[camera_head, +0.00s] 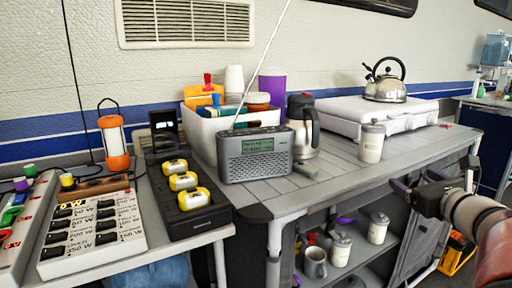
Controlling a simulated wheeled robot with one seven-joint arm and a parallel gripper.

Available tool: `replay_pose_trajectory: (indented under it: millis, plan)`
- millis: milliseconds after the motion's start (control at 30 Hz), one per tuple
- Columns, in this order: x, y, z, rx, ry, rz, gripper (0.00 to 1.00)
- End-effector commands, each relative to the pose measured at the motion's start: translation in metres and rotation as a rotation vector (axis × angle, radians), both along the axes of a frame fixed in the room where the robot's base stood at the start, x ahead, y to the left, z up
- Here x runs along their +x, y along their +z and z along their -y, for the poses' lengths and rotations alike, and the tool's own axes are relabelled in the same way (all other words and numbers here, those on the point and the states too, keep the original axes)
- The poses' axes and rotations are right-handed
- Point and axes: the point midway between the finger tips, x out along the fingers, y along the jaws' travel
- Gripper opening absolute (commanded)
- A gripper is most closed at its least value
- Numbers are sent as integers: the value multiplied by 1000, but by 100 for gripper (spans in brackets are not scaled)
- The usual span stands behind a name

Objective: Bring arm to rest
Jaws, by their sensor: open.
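My gripper (416,184) is at the right side of the camera_head view, in front of the grey table's (336,185) right part. Its fingers point left and toward the table, and it is open with nothing seen between the fingers. My arm reaches in from the lower right corner. The gripper looks close to the table's front edge, but I cannot tell the exact gap. A white lidded cup (371,144) stands on the table to the left of the gripper.
A silver kettle (386,88) stands on a white stove (368,113) behind. A grey radio (255,155), a steel jug (303,128) and a white bin (207,137) stand left. Below, a shelf (345,262) holds cups. An orange lantern (114,143) and switch panel (92,230) stand far left.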

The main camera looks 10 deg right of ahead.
Motion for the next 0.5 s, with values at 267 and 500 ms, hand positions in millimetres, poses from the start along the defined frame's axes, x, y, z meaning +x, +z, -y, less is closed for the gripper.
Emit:
replay_pose_trajectory:
  millis: [267,500]
  plan:
    - [4,-19,-86,-274,231,-130,81]
    - [-30,-63,-207,-813,651,-273,81]
